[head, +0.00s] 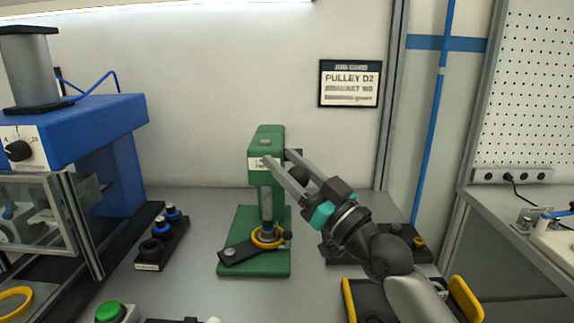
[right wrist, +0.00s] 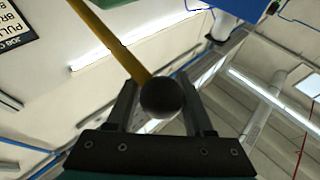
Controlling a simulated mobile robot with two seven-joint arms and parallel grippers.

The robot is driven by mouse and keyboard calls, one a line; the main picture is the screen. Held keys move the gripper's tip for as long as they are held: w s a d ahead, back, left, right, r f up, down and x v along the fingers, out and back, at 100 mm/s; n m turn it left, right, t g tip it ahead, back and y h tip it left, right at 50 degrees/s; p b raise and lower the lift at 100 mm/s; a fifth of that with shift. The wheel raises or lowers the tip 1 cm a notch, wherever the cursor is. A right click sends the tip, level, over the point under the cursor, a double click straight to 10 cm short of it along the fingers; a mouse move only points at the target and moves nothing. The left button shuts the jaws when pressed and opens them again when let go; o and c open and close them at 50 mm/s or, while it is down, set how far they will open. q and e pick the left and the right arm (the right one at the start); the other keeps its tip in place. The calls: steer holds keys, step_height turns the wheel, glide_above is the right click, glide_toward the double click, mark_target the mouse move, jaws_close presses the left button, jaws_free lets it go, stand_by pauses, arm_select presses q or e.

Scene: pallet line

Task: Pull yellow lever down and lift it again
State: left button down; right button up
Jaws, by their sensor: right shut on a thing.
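The green press (head: 266,150) stands on the grey bench, its green base plate (head: 280,262) below. My right gripper (head: 284,160) reaches up from the lower right, its fingers beside the press head. It is shut on the lever's round black knob (head: 299,176). In the right wrist view, the knob (right wrist: 161,97) sits between the two fingers (right wrist: 160,105). The yellow lever (right wrist: 118,48) runs from the knob to the upper left there. In the head view the yellow bar is not visible. My left gripper is not in view.
A yellow ring (head: 267,238) and a dark bar (head: 240,252) lie under the press ram. A black holder (head: 163,240) with dark parts stands to the left, near a blue machine (head: 100,125). A green button (head: 108,312) is at front left. A dark tray (head: 345,252) lies to the right.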

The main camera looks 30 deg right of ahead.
steer(key=shift+a+f, duration=0.1)
steer(key=shift+f, duration=0.1)
jaws_close()
steer(key=shift+f, duration=0.15)
steer(key=shift+w+r+p, duration=0.1)
steer(key=shift+r+p, duration=0.1)
steer(key=shift+p, duration=0.2)
stand_by(0.3)
